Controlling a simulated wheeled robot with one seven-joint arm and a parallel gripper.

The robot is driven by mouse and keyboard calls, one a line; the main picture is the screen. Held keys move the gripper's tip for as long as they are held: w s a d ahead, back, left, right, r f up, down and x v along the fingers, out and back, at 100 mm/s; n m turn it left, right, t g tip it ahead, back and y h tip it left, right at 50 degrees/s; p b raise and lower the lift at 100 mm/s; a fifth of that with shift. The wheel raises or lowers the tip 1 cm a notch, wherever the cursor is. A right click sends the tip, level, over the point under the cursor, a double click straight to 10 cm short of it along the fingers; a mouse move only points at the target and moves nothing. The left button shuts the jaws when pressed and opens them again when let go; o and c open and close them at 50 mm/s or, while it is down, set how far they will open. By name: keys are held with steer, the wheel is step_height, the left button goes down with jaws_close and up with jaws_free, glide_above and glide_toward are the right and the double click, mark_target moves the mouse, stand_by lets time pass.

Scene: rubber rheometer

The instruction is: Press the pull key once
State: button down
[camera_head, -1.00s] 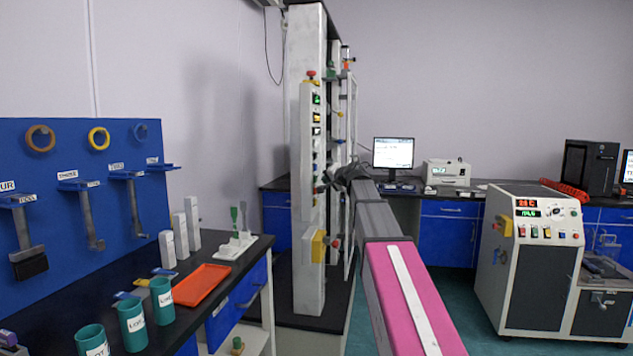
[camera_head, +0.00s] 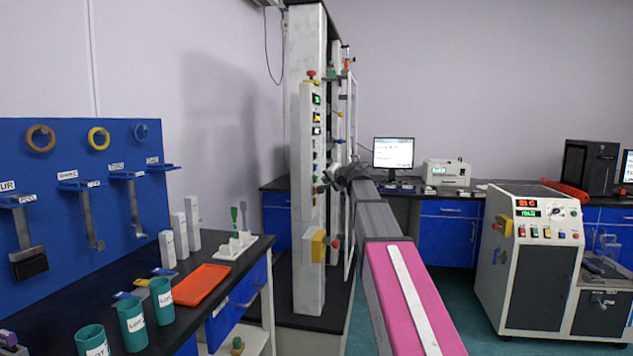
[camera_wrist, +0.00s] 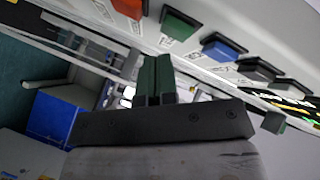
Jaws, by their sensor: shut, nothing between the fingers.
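The tall white testing machine (camera_head: 308,180) stands in the middle of the head view, with a narrow control panel on its front edge. In the wrist view, the panel (camera_wrist: 200,60) crosses the upper right at a slant. It carries a red key (camera_wrist: 128,8), a green key (camera_wrist: 183,25), a blue key (camera_wrist: 222,47) and dark keys (camera_wrist: 255,69). The key labels are too blurred to read, so I cannot tell which is the pull key. My gripper (camera_wrist: 155,78) is shut and empty, beside the panel below the green key. It also shows at the panel in the head view (camera_head: 323,186).
A yellow-and-red knob box (camera_head: 318,245) sits lower on the machine. The left bench holds an orange tray (camera_head: 201,286), teal cups (camera_head: 132,322) and white blocks (camera_head: 180,235). A white cabinet machine (camera_head: 530,260) stands at the right.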

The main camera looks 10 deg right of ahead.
steer(key=shift+a, duration=0.1)
steer(key=shift+w+a, duration=0.15)
steer(key=shift+a, duration=0.15)
